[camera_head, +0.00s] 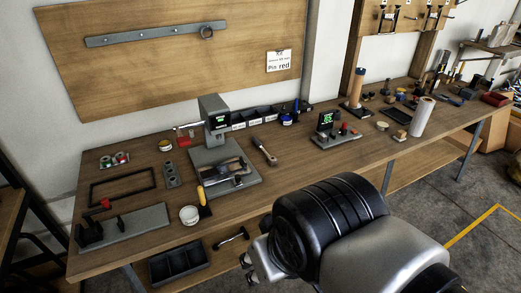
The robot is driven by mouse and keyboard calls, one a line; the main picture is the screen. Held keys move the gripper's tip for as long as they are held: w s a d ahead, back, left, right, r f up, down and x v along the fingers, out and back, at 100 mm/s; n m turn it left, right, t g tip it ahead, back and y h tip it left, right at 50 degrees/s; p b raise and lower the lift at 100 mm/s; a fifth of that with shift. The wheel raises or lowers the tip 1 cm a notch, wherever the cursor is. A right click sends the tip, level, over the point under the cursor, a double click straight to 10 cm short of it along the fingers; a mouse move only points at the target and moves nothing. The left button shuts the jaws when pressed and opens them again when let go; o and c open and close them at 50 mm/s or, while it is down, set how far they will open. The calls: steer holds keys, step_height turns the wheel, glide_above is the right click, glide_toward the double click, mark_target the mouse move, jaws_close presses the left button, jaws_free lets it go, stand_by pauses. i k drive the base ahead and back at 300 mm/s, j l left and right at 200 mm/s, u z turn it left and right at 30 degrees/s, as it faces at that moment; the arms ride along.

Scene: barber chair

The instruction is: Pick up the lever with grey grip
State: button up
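A short dark lever-like piece (231,238) shows just beyond the bench's front edge, low down beside a black bin; its grip colour is too small to tell. A press (215,118) on the bench has a thin pale rod (188,126) at its left, near a red block. Dark bar-like pieces (228,170) lie on the press's grey base. I cannot tell for sure which of these is the lever with grey grip. My gripper (248,267) is at the bottom centre, in front of the bench; its two fingertips look apart, with nothing seen between them. My arm hides the floor behind it.
The wooden bench (300,180) runs to the back right. A black bin (180,262) sits below its front edge. A white cup (189,215), a black frame (122,186) and a grey fixture (140,228) crowd the left. A control box (336,138) stands right of the press.

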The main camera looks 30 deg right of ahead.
mark_target(272, 161)
steer(key=i+l+z, duration=1.05)
steer(key=i, duration=0.3)
steer(key=k+j, duration=0.05)
steer(key=j, duration=0.05)
